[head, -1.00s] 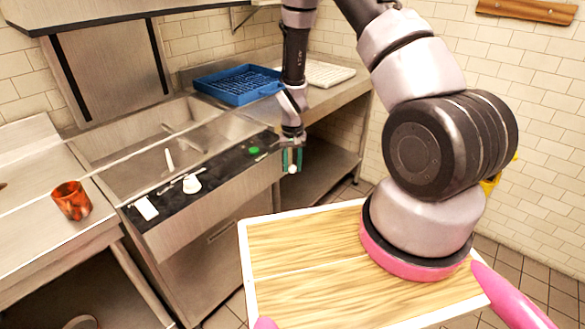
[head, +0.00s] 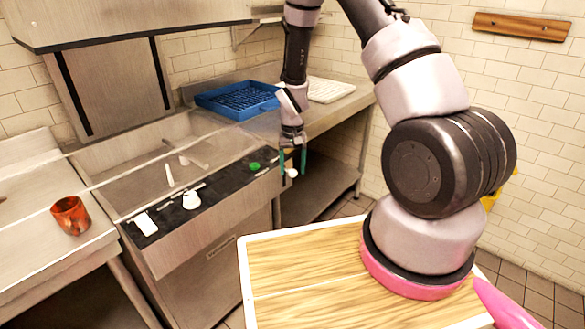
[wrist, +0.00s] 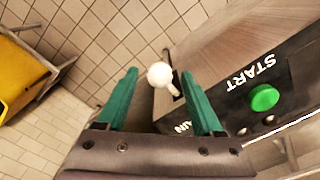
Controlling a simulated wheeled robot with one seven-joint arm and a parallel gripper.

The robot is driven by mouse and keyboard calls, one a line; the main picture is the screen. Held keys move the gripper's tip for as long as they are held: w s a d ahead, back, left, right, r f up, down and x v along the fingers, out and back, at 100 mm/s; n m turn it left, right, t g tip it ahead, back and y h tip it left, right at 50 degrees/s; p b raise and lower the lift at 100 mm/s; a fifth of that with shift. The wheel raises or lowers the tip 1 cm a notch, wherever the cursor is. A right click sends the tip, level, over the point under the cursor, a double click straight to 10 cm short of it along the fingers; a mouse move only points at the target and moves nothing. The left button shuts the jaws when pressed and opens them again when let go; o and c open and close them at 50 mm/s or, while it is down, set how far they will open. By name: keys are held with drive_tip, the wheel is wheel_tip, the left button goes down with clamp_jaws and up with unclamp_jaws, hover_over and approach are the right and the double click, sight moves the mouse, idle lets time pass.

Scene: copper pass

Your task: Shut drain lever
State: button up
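The drain lever (wrist: 160,75) has a round white knob on a short pale stem, coming out of the end of the dark control panel. My gripper (wrist: 158,80) is open, with one teal finger on each side of the knob in that view. No contact between fingers and knob is visible, and the depth between them is hard to tell. In the head view my gripper (head: 292,163) hangs at the panel's right end, with the knob (head: 291,173) showing low between its fingers.
The panel (head: 215,192) carries a green START button (wrist: 264,97) and white controls (head: 192,199). A steel sink (head: 150,150) lies behind it. A blue rack (head: 237,99) stands on the back counter. An orange cup (head: 71,215) stands on the left counter. Tiled floor lies to the right.

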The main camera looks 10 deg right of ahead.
wheel_tip(320, 180, up, 11)
idle(0.4)
drive_tip(key=shift+f, duration=0.1)
wheel_tip(320, 180, up, 13)
drive_tip(key=t+y, duration=0.1)
drive_tip(key=t, duration=0.1)
hover_over(293, 169)
drive_tip(key=s+d, duration=0.2)
drive_tip(key=s+d+r+m+t, duration=0.15)
drive_tip(key=s+r, duration=0.35)
drive_tip(key=r, duration=0.5)
drive_tip(key=s+d+r+t, duration=0.1)
drive_tip(key=s+r+t, duration=0.1)
drive_tip(key=s+r, duration=0.3)
drive_tip(key=s+d+r+t+y, duration=0.1)
drive_tip(key=s+r, duration=0.4)
drive_tip(key=s, duration=0.5)
drive_tip(key=shift+s+r+m+t, duration=0.15)
drive_tip(key=shift+s+m+t, duration=0.05)
drive_tip(key=shift+m+t, duration=0.2)
